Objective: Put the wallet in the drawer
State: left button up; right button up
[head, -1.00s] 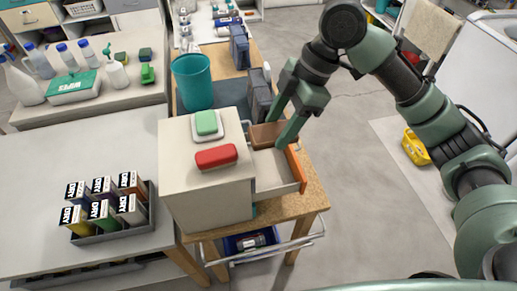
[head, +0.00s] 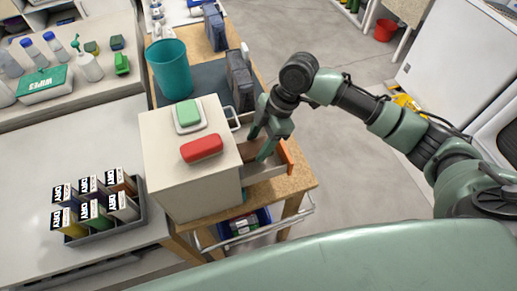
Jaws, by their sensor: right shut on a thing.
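The white drawer box (head: 190,165) stands on a wooden cart. I cannot tell whether the wallet touches the drawer floor. My left gripper is not in view.
A red case (head: 201,148) and a green item on a white dish (head: 187,113) lie on top of the box. A teal bin (head: 169,70) and a dark upright case (head: 239,80) stand behind it. A tray of DRY boxes (head: 140,215) is at left.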

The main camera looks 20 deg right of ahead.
jog(key=shift+f, duration=0.35)
notch_tip(320, 180, down, 3)
jog(key=shift+f+p, duration=0.2)
jog(key=shift+p, duration=0.15)
jog(key=shift+f, duration=0.15)
jog(key=o, duration=1.5)
jog(key=shift+o, duration=0.2)
jog(key=b+v, duration=0.2)
jog(key=v, duration=1)
